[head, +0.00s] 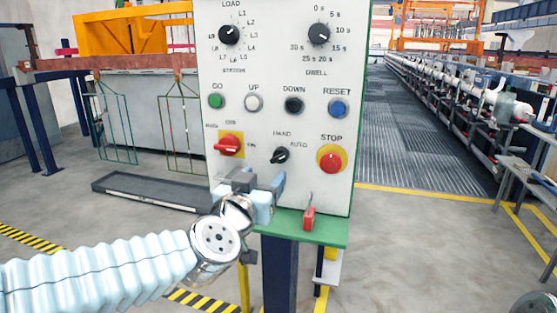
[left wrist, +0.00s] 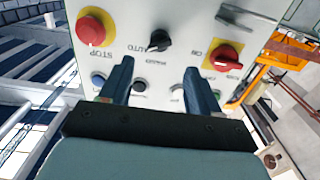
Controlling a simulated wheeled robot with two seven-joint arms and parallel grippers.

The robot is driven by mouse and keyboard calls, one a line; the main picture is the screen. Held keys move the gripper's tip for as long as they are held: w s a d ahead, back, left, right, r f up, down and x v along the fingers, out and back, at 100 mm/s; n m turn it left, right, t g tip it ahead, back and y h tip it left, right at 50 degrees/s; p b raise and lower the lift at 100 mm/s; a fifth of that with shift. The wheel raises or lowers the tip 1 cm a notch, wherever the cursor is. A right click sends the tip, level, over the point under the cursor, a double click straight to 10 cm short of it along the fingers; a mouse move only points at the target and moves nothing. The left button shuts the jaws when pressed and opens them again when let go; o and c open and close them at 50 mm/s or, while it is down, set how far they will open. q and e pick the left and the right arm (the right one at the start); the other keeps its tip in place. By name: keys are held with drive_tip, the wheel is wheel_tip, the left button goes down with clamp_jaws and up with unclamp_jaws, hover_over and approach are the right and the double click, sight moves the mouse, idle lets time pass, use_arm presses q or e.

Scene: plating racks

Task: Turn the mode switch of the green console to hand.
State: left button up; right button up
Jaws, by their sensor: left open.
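The console (head: 300,75) has a white panel with a green lower ledge (head: 325,232). Its mode switch (head: 280,155) is a small black knob between the HAND and AUTO labels. Its pointer slants up and right, towards AUTO. It also shows in the left wrist view (left wrist: 158,41), where the panel appears upside down. My left gripper (head: 260,183) is open and empty, just below the switch in the head view. In the left wrist view its fingertips (left wrist: 158,68) are apart, with the switch beyond the gap; I see no contact. My right gripper is not in view.
A red rotary switch (head: 228,145) on a yellow plate is left of the mode switch, and the red STOP button (head: 331,158) is right of it. A red key tag (head: 309,218) hangs below. Buttons and two dials (head: 229,35) sit above. Floor around is mostly clear.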

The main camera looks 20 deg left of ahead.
sight(277, 160)
use_arm(q)
drive_tip(key=w, duration=1)
drive_tip(key=shift+d, duration=0.15)
drive_tip(key=c, duration=0.9)
